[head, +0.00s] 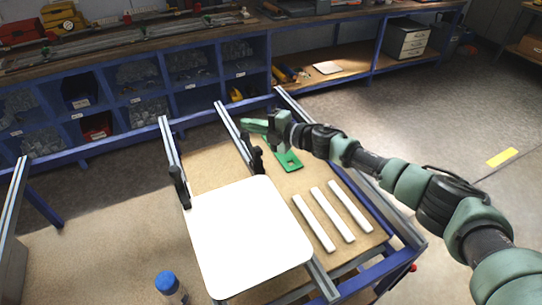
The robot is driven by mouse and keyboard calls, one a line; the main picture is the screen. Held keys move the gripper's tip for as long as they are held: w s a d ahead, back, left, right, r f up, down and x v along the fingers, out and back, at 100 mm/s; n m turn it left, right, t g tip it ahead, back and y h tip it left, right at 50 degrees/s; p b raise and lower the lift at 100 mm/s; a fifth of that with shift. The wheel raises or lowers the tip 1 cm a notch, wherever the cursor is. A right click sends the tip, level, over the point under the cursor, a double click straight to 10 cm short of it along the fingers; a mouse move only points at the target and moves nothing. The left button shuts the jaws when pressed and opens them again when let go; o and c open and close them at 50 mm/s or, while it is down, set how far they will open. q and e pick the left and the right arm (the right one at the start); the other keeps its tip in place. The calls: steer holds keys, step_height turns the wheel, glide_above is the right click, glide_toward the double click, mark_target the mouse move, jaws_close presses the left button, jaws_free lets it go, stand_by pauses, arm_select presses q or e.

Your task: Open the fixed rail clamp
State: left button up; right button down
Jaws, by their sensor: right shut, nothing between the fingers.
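Two black clamps sit on the metal rails: one on the left rail (178,183) and one on the middle rail (257,160). I cannot tell which is the fixed rail clamp, nor whether either is open. A blank white panel (245,240) with rounded corners lies across the rails, its far edge by both clamps. My right gripper (252,124) reaches in from the right, shut and empty, above the middle rail just beyond its clamp. My left gripper is not in view.
Three white strips (332,216) and a green flat part (288,160) lie on the wooden tabletop right of the middle rail. A blue-capped bottle (168,285) stands at the front. A blue shelf with bins (140,75) and a workbench are behind.

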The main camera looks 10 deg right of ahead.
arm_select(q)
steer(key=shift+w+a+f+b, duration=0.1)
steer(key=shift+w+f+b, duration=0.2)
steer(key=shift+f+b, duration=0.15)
arm_select(e)
steer(key=shift+w+a+f, duration=0.15)
steer(key=shift+w+f, duration=0.4)
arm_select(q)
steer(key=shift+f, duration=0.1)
